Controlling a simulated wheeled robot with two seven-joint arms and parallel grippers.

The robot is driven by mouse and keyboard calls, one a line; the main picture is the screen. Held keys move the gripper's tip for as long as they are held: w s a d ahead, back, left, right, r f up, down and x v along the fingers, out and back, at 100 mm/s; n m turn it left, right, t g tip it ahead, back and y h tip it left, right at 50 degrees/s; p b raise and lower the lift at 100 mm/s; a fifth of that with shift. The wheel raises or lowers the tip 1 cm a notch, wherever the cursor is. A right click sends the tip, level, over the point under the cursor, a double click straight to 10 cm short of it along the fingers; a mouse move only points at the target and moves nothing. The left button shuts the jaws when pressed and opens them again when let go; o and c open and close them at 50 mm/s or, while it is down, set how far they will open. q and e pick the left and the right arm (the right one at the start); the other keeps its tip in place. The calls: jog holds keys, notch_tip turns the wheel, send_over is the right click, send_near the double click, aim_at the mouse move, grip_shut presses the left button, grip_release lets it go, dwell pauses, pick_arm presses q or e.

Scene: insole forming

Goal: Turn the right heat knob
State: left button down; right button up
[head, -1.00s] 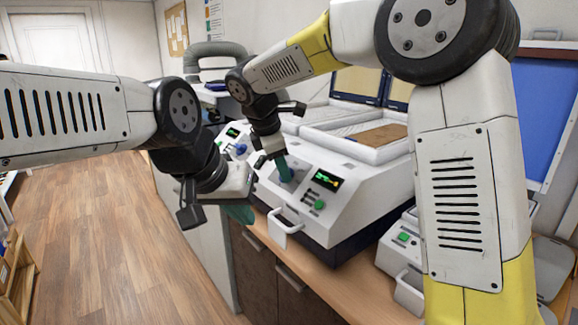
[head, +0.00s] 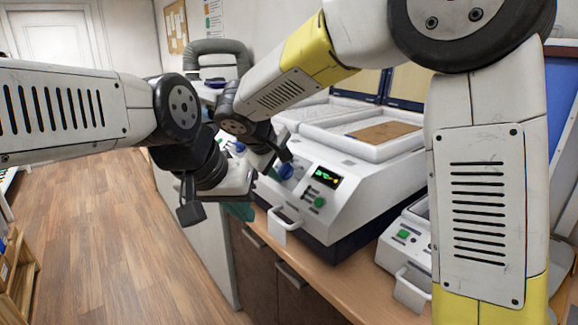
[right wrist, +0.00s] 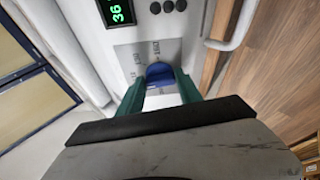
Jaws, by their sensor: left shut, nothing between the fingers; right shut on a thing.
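The right heat knob (head: 286,171) is blue and sits on the sloping white front panel of the machine (head: 340,220). In the right wrist view the knob (right wrist: 160,72) lies between the two teal fingers of my right gripper (right wrist: 161,86), which is shut on it. In the head view my right gripper (head: 283,168) comes in tilted from the upper left, and its fingers are mostly hidden. My left gripper (head: 239,211) is shut and empty, lower left of the knob and in front of the machine; its teal fingers are partly hidden.
A lit display (head: 326,176) and a green button (head: 319,202) are right of the knob. A white handle (head: 283,225) projects below. Another blue knob (head: 240,147) is farther left. A second white machine (head: 405,245) stands at right. The floor (head: 100,240) is clear.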

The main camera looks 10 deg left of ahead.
jog(key=m, duration=0.2)
jog(key=m+t, duration=0.1)
jog(key=m+h, duration=0.1)
jog(key=m, duration=0.1)
jog(key=shift+s+a+f+m, duration=0.1)
jog(key=shift+a+f+m, duration=0.1)
jog(key=shift+a+m, duration=0.1)
jog(key=m+h, duration=0.1)
jog(key=m, duration=0.3)
jog(key=shift+f+m+t+h, duration=0.1)
jog(key=shift+m+t+h, duration=0.2)
jog(key=shift+m+h, duration=0.1)
jog(key=o, duration=1.4)
jog(key=shift+a, duration=0.1)
